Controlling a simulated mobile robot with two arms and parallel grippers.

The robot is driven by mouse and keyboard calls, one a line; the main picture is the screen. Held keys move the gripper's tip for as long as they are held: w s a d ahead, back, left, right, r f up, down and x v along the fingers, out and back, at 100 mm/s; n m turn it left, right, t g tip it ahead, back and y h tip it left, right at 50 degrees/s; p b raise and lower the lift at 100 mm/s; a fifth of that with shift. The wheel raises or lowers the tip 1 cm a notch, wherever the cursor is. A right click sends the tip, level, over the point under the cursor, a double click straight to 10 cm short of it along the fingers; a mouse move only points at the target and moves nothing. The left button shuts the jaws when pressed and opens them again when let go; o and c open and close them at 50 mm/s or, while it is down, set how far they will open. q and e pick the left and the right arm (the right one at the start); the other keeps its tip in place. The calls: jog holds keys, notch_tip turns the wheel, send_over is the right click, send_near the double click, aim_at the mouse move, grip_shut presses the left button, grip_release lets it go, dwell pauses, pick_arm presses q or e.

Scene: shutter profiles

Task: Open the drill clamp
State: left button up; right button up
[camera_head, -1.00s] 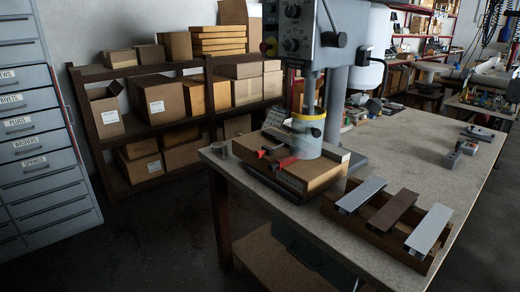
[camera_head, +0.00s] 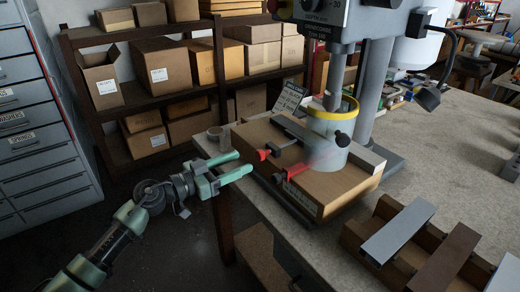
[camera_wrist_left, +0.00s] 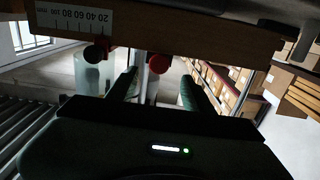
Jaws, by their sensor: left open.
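The drill clamp sits on a wooden block (camera_head: 325,205) under the drill press (camera_head: 340,60), with a red knob (camera_head: 264,154) at its left end and a red lever (camera_head: 291,172) beside it. A grey cylinder guard (camera_head: 328,125) with a yellow rim stands over it. My left gripper (camera_head: 244,163) is open and empty, just left of the red knob, its fingers pointing toward it. In the left wrist view a red knob (camera_wrist_left: 158,64) shows between the two fingers, beyond their tips as far as I can tell. A black knob (camera_wrist_left: 93,53) is beside it. My right gripper is out of view.
The block rests on the workbench (camera_head: 445,165). A wooden tray (camera_head: 352,236) with several profiles is at the right front. A small grey cup (camera_head: 214,133) stands at the bench corner. Shelves with boxes (camera_head: 165,72) and a drawer cabinet (camera_head: 35,110) are behind at left.

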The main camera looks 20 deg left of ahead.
aim_at(258, 155)
pick_arm(q)
jog(key=x, duration=0.4)
jog(key=shift+s+d+r, duration=0.1)
jog(key=shift+d+r, duration=0.05)
jog(key=shift+d, duration=0.1)
jog(key=shift+x, duration=1)
jog(key=shift+w, duration=0.3)
jog(key=c, duration=0.9)
grip_shut()
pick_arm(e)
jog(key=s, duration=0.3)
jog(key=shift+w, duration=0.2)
